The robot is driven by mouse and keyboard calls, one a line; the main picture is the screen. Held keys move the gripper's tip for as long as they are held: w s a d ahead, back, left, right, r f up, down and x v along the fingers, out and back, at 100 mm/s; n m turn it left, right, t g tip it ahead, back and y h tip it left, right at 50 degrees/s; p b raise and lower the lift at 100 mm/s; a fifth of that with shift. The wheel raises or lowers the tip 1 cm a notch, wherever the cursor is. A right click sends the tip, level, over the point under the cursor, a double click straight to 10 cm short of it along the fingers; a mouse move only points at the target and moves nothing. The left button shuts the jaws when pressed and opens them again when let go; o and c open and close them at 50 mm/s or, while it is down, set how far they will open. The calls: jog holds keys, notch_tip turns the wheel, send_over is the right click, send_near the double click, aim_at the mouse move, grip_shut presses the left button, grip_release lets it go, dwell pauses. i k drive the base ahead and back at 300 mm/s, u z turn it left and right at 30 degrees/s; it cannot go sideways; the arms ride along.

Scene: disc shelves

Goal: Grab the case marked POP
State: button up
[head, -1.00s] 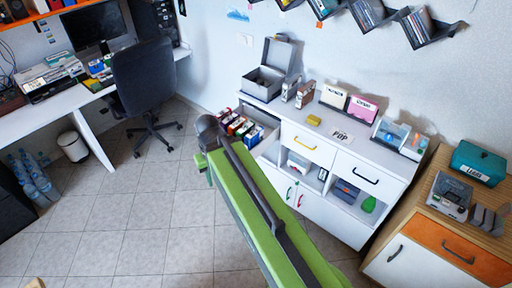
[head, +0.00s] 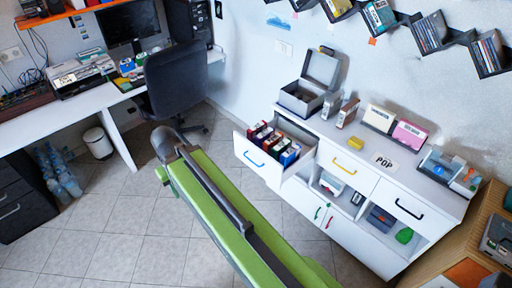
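A flat white piece marked POP (head: 384,161) lies on the white cabinet top, right of a small yellow block (head: 355,143). I cannot tell whether it is a case or a card. An open drawer (head: 262,160) at the cabinet's left holds several upright cases (head: 275,142) in red, white, blue and dark colours; their markings are too small to read. My green arm crosses the lower middle of the view, left of and in front of the drawer. The fingers of my gripper do not show, and nothing held is visible.
On the cabinet (head: 345,210) stand an open grey box (head: 302,99), a cream box (head: 379,118), a pink box (head: 409,134) and clear bins (head: 440,165). A wooden cabinet (head: 464,247) is at right. An office chair (head: 172,80) and desk (head: 95,103) are left. Tiled floor between is clear.

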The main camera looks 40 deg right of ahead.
aim_at(279, 149)
jog(key=u, duration=0.15)
jog(key=i, duration=1.35)
jog(key=z, duration=0.55)
